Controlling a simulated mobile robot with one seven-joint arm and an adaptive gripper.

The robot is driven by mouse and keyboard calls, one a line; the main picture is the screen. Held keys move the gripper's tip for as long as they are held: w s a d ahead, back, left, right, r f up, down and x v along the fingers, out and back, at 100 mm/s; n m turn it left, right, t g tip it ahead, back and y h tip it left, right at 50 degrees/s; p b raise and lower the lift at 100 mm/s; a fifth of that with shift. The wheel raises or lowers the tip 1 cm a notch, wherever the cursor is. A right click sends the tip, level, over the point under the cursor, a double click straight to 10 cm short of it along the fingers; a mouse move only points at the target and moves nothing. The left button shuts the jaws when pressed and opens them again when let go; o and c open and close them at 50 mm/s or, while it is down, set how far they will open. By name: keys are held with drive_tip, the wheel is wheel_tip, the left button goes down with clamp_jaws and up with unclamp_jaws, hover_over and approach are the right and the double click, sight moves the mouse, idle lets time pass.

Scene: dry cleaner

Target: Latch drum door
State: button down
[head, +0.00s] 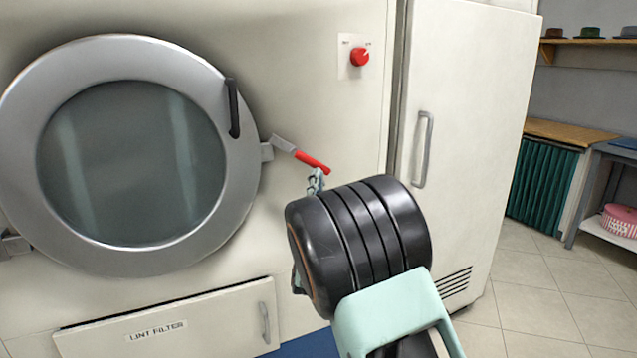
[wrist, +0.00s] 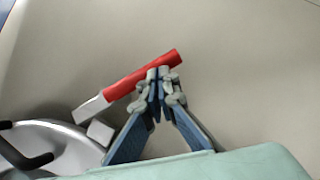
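The round drum door (head: 130,257) has a silver rim and dark glass, and looks closed against the machine front. A black bar handle (head: 233,108) is on its right rim. The latch lever (head: 312,162) has a red grip and a grey base beside the door's right edge; it slants down to the right. My gripper (head: 316,180) is just below the red grip. In the wrist view, the red grip (wrist: 135,80) lies across the fingertips of my gripper (wrist: 158,78). The fingers meet, with nothing seen between them. Whether they touch the grip is unclear.
A red knob (head: 360,56) is above right of the lever. A lint filter panel (head: 215,321) is below the door. A white cabinet (head: 465,110) with a grey handle stands at right. Open tiled floor lies farther right.

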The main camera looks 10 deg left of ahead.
sight(325, 169)
drive_tip(key=shift+w+d+r+n+t+y, duration=0.25)
drive_tip(key=shift+w+d+r+n, duration=0.1)
drive_tip(key=shift+d+r+n, duration=0.2)
drive_tip(key=shift+w+d+r+n+t+y, duration=0.15)
drive_tip(key=shift+w+d+r+n+y, duration=0.1)
drive_tip(key=shift+w+d+r+n, duration=0.25)
drive_tip(key=shift+r+b, duration=0.3)
drive_tip(key=shift+r, duration=0.25)
drive_tip(key=shift+d, duration=0.1)
drive_tip(key=shift+f, duration=0.1)
